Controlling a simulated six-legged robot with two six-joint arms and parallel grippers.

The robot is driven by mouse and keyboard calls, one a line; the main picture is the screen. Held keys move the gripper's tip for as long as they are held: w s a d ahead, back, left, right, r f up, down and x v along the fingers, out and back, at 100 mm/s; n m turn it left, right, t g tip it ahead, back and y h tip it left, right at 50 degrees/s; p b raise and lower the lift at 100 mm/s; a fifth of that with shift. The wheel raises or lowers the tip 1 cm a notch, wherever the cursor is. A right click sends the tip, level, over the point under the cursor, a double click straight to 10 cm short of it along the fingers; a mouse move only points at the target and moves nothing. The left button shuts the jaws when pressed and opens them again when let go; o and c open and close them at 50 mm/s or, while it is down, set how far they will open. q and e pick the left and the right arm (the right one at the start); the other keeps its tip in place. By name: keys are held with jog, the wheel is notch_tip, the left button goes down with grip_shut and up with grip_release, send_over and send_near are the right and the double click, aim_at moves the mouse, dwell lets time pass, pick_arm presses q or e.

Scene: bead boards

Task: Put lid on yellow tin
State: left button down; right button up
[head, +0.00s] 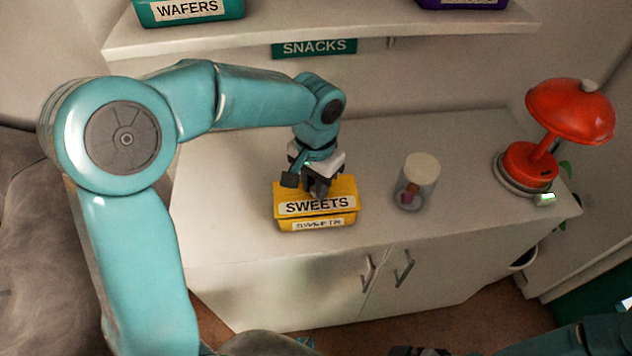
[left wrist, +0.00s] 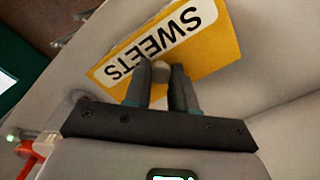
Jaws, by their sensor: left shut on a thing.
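The yellow tin (head: 318,225) stands on the white cabinet top, with a SWEETS label on its front. Its yellow lid (head: 345,187), also labelled SWEETS, is over the tin's opening and hides the inside. I cannot tell whether it is fully seated or slightly raised. My left gripper (head: 318,191) comes down from above and is shut on the lid's small knob. In the left wrist view the knob (left wrist: 161,71) is between the fingertips, with the lid (left wrist: 215,48) beyond. Dark parts at the bottom edge may be my right gripper (head: 420,351); its jaws are unclear.
A clear jar (head: 416,182) with a pale lid stands right of the tin. A red lamp (head: 560,125) stands at the cabinet's right end. A shelf (head: 330,25) above holds a teal WAFERS tin (head: 190,10) and a purple tin (head: 462,4). The cabinet top left of the tin is clear.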

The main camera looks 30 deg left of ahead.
pick_arm(q)
jog(key=shift+f, duration=0.15)
jog(key=shift+f+b, duration=0.3)
dwell(0.8)
jog(key=shift+c, duration=2.3)
grip_release()
jog(key=shift+r, duration=0.15)
notch_tip(320, 180, up, 8)
jog(key=p, duration=0.6)
jog(key=shift+p, duration=0.3)
jog(key=shift+c, duration=0.3)
